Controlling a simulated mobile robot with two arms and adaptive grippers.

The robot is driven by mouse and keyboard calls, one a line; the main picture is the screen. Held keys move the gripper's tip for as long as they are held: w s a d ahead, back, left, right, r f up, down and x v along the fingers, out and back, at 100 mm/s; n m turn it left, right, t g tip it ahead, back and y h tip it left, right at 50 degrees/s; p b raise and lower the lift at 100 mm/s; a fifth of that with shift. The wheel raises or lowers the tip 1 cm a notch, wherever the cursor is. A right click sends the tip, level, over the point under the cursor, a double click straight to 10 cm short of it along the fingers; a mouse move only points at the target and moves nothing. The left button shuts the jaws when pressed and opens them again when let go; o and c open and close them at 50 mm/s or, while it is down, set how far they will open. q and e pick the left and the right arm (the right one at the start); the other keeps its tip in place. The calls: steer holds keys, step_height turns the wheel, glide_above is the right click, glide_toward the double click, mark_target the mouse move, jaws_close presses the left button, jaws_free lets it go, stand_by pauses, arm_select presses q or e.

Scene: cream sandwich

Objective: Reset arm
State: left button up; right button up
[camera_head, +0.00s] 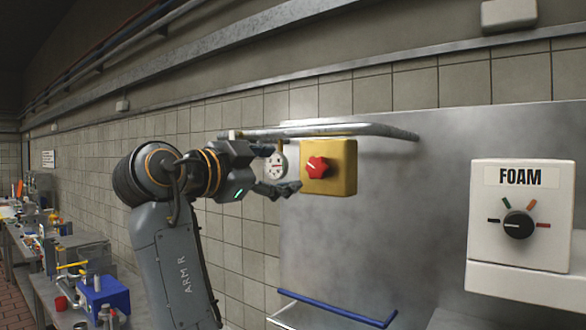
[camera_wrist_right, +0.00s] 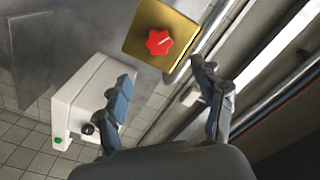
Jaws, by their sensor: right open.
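The yellow box (camera_wrist_right: 145,32) and red knob (camera_wrist_right: 159,42) lie beyond the fingertips there, with a visible gap to the knob.
A white box labelled FOAM (camera_head: 540,228) with a black dial (camera_head: 519,224) is at the right. A metal rail (camera_head: 350,129) runs above the yellow box. A blue bar (camera_head: 335,306) is below. A counter with a blue machine (camera_head: 103,293) stands at the lower left.

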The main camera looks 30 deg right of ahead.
steer(key=shift+s+a, duration=0.25)
steer(key=shift+a, duration=0.25)
steer(key=shift+f, duration=0.1)
